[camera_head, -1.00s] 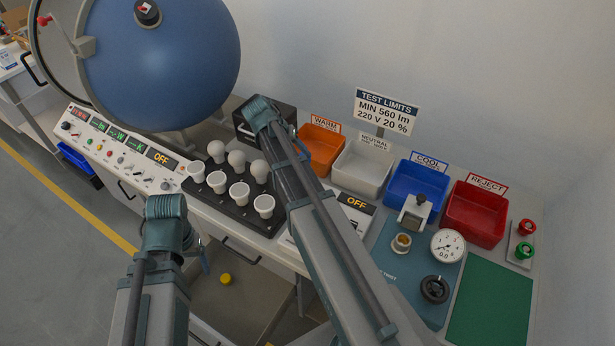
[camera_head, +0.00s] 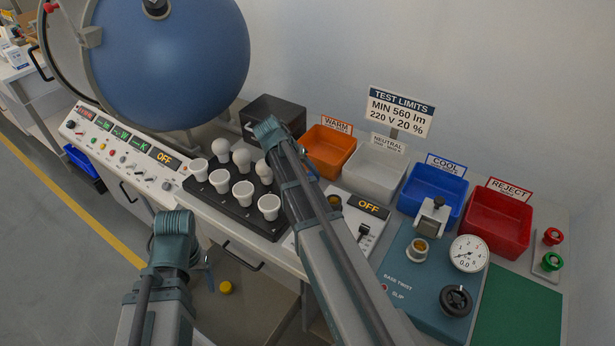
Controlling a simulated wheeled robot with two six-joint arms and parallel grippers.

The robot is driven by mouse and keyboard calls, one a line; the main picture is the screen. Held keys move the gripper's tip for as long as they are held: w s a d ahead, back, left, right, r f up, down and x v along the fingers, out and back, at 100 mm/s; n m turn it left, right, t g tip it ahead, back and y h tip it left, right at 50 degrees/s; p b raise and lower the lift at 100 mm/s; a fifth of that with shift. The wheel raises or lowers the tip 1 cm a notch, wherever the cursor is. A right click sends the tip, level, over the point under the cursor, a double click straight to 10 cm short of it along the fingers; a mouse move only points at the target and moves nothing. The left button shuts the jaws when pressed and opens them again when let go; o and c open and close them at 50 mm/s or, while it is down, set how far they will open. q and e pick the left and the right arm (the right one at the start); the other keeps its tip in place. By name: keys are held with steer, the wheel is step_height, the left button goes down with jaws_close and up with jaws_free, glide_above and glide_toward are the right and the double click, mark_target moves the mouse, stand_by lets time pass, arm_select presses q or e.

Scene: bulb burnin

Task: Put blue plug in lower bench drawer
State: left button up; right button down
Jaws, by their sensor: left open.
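I cannot make out a blue plug in this view. The bench front has a dark drawer handle (camera_head: 241,257) just right of my left arm, and another handle further left (camera_head: 134,198). The drawer fronts look closed, and their lower part is largely hidden by my arm. My left gripper (camera_head: 207,272) shows only in small part, low in front of the bench, behind my left forearm. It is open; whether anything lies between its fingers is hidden. My right arm reaches over the bench, but its gripper does not show.
A bulb tray (camera_head: 235,205) with several white bulbs sits on the bench beside the big blue sphere (camera_head: 170,65). Orange (camera_head: 327,150), white, blue and red bins line the back. A yellow round object (camera_head: 226,287) lies below the bench.

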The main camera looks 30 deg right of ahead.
steer(key=shift+r, duration=0.1)
steer(key=shift+f, duration=0.2)
steer(key=shift+c, duration=2)
jaws_free()
steer(key=shift+r, duration=0.1)
